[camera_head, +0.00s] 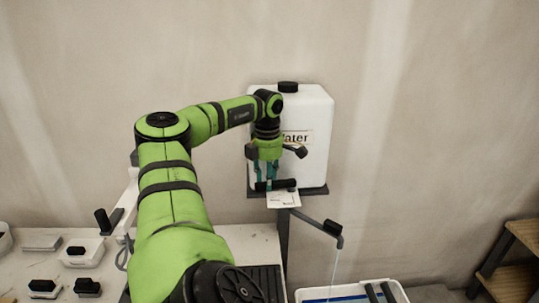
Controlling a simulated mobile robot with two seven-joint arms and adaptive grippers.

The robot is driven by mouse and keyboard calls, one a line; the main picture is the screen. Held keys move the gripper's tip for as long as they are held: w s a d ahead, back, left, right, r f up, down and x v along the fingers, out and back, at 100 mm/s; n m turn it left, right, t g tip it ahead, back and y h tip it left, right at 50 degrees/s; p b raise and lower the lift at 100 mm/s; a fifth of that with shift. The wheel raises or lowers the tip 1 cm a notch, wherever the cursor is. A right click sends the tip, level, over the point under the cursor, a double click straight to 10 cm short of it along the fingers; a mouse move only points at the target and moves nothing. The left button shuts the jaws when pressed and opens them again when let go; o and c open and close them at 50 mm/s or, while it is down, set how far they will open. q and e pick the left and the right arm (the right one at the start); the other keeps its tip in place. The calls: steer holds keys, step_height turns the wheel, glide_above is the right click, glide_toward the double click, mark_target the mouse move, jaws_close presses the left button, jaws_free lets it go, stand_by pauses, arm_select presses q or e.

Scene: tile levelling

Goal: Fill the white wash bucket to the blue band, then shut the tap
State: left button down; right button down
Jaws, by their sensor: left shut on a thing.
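A white water tank (312,135) with a black cap stands against the wall. A grey tap pipe (310,220) runs right from below it, with a dark knob near its end. A thin stream of water (334,265) falls from the spout toward the white wash bucket (301,296), which is cut off by the bottom edge. Blue shows inside the bucket; the water level against the band cannot be told. My left gripper (268,185) points down in front of the tank, shut on a black tap handle (286,184). My right gripper is not in view.
A white card (284,199) hangs just under the handle. Dark bars (378,292) lie over the bucket's right part. On the bench at left are several black-handled blocks and a white tray (82,252). A wooden shelf (512,280) stands at far right.

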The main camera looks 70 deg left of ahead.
arm_select(q)
steer(key=shift+w+r, duration=0.1)
stand_by(0.3)
steer(key=c, duration=0.9)
jaws_free()
steer(key=shift+r, duration=5.9)
